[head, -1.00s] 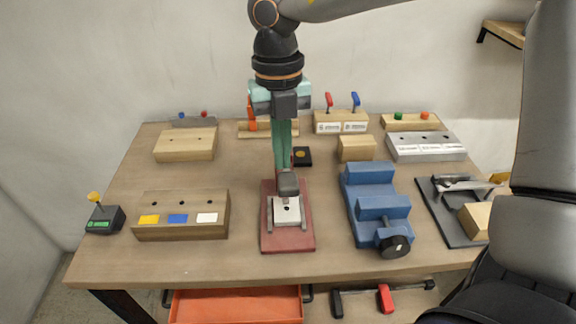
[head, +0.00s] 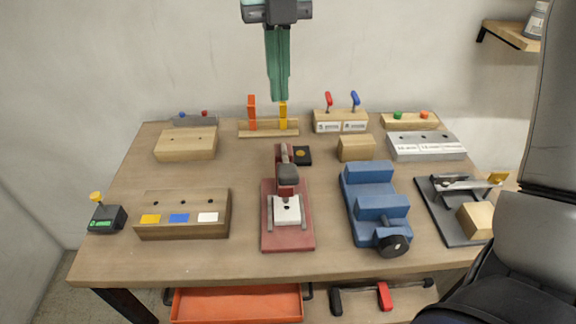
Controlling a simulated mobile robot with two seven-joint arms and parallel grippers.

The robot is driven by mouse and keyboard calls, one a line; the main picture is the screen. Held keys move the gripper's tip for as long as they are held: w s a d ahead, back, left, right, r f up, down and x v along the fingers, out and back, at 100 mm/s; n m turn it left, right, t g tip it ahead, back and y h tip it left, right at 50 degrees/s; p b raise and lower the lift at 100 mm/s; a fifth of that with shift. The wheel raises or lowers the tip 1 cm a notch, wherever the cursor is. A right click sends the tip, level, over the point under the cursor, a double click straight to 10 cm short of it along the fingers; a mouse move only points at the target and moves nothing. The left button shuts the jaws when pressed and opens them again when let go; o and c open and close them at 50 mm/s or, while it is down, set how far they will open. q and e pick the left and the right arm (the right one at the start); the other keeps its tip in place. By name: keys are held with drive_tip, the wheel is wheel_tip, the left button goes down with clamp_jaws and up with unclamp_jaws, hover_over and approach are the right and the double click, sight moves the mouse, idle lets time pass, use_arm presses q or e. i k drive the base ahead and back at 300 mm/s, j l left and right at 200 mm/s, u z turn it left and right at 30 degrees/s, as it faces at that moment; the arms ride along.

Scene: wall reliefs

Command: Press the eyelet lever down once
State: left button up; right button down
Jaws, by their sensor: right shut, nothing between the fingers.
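The red eyelet press (head: 267,237) stands at the front middle of the table, with a pale metal plate (head: 287,212) on its base. My left gripper is not in view.
A blue vise-like block (head: 372,172) stands right of the press, and a wooden block with coloured labels (head: 183,205) stands left. Orange and yellow uprights (head: 252,112) stand at the back. Bare tabletop lies left of the press.

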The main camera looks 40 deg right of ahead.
sight(286, 159)
drive_tip(key=k, duration=1)
